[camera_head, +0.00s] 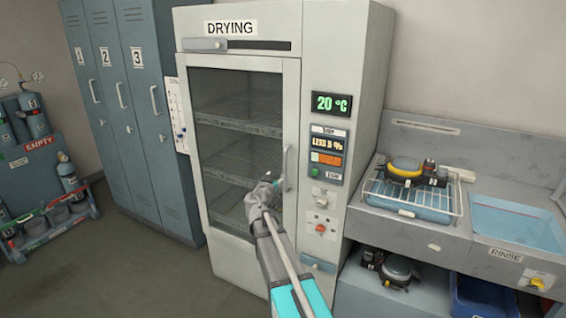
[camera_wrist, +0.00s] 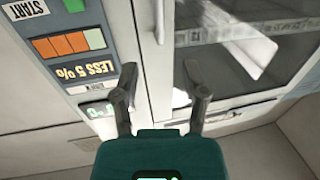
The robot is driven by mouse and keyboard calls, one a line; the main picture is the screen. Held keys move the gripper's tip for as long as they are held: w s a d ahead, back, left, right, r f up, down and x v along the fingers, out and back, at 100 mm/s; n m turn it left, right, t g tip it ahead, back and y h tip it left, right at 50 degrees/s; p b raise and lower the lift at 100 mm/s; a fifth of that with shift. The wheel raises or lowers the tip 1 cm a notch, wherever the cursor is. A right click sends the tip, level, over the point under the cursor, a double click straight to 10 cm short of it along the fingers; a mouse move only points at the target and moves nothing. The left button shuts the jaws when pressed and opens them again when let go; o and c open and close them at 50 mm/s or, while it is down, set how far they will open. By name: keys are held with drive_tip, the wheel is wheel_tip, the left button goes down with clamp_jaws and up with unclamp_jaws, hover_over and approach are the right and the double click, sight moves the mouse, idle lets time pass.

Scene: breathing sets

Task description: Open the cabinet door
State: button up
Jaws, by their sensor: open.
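The drying cabinet (camera_head: 335,60) is tall and off-white, with a label reading DRYING. Its door (camera_head: 293,100) has a large dark glass pane with wire shelves behind it, and looks shut. A slim vertical handle (camera_head: 286,165) is on the door's right edge. My gripper (camera_head: 274,181) is in front of the door beside the handle, which is partly hidden by it. In the wrist view, turned upside down, my gripper (camera_wrist: 160,72) is open with nothing between its fingers. The handle (camera_wrist: 160,22) lies ahead between the finger lines; contact cannot be told.
A control panel (camera_head: 327,152) and a 20 °C display (camera_head: 331,104) are right of the door. A counter with a dish rack (camera_head: 412,190) and rinse sink (camera_head: 515,222) adjoins on the right. Blue lockers (camera_head: 130,110) stand left. The floor (camera_head: 150,275) before the cabinet's left is clear.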

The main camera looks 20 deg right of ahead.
sight(285, 161)
drive_tip(key=shift+w+d, duration=0.1)
drive_tip(key=x, duration=1.3)
drive_tip(key=shift+w+d, duration=0.15)
drive_tip(key=shift+w, duration=0.1)
clamp_jaws()
